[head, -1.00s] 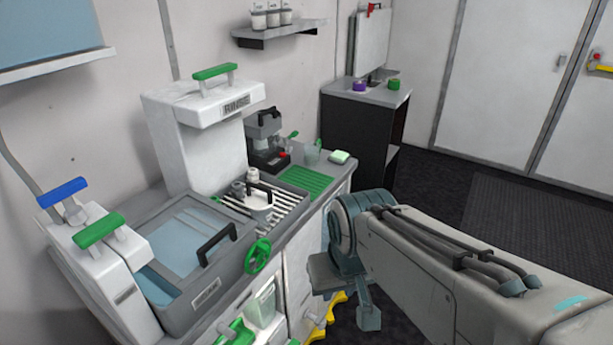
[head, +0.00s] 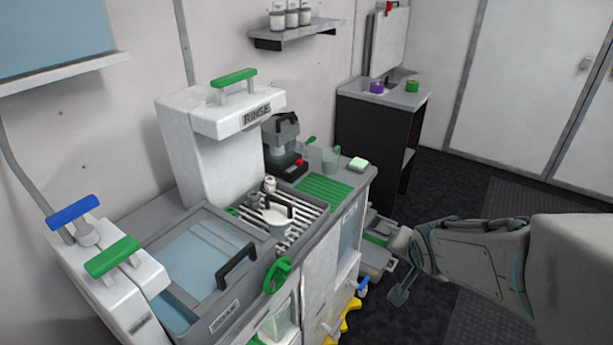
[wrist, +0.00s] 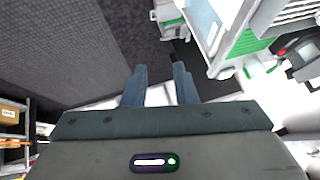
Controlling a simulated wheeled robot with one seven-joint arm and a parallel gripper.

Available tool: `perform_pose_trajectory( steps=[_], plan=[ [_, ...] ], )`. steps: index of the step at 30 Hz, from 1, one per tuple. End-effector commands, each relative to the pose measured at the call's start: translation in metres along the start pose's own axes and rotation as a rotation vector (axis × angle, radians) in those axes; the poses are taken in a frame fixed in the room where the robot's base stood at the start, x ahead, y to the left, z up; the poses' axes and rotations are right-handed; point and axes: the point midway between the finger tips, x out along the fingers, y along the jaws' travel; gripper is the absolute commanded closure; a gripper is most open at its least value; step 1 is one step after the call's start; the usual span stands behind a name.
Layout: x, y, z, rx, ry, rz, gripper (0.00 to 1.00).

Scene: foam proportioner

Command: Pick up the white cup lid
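A white round piece (head: 274,216) with a dark handle beside it sits on the slatted drain rack (head: 308,215) in the head view. It may be the white cup lid, but it is too small to tell whether it is a lid or a cup. My gripper (wrist: 159,68) shows in the wrist view with its two fingers apart and nothing between them. In the head view my arm reaches in from the right, and its end hangs over the floor, right of the counter and apart from the rack. No lid can be made out in the wrist view.
A lidded wash basin (head: 190,262) and a tall white rinse unit (head: 205,150) stand left of the rack. The dark floor (head: 445,185) at right is open.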

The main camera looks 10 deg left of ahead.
Motion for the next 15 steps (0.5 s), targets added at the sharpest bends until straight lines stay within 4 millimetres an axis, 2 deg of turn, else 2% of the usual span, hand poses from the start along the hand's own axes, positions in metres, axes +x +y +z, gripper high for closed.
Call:
perform_pose_trajectory(
  steps=[3,7,11,15],
  plan=[
    [0.029,-0.040,-0.003,0.161,0.014,-0.154,0.74],
    [0.047,-0.091,0.006,0.366,-0.046,-0.370,0.74],
    [0.050,-0.140,0.021,0.592,-0.192,-0.589,0.74],
    [0.037,-0.180,0.035,0.804,-0.386,-0.771,0.74]
  ],
)
